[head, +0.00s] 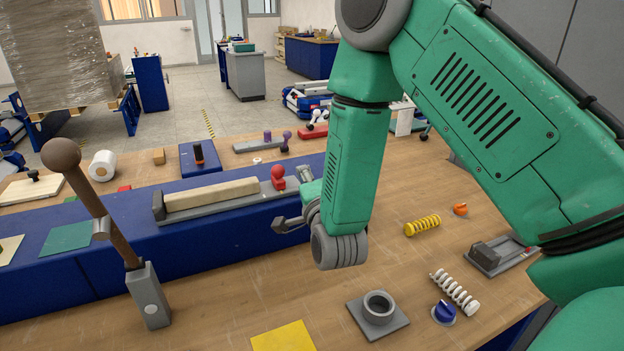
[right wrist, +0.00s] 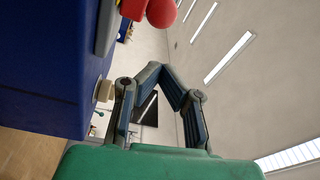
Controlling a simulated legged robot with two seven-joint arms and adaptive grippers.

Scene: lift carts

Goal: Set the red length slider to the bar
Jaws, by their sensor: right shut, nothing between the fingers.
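The red slider (head: 278,178) is a knobbed block on a grey rail (head: 232,199). A pale wooden bar (head: 211,194) lies on the same rail, left of the slider. A small gap appears to separate the slider from the bar's right end. My right gripper (head: 293,200) is beside the rail's right end, close to the slider on its right. It is shut and empty. In the right wrist view, the gripper (right wrist: 163,72) has its fingertips together, and the red knob (right wrist: 162,12) shows at the top edge. My left gripper is out of view.
The rail rests on a raised blue ledge (head: 190,240). A brown-knobbed lever (head: 100,205) stands at the left front. On the table are a yellow spring (head: 422,225), a white spring (head: 455,292), a grey ring block (head: 378,308) and a yellow sheet (head: 284,338).

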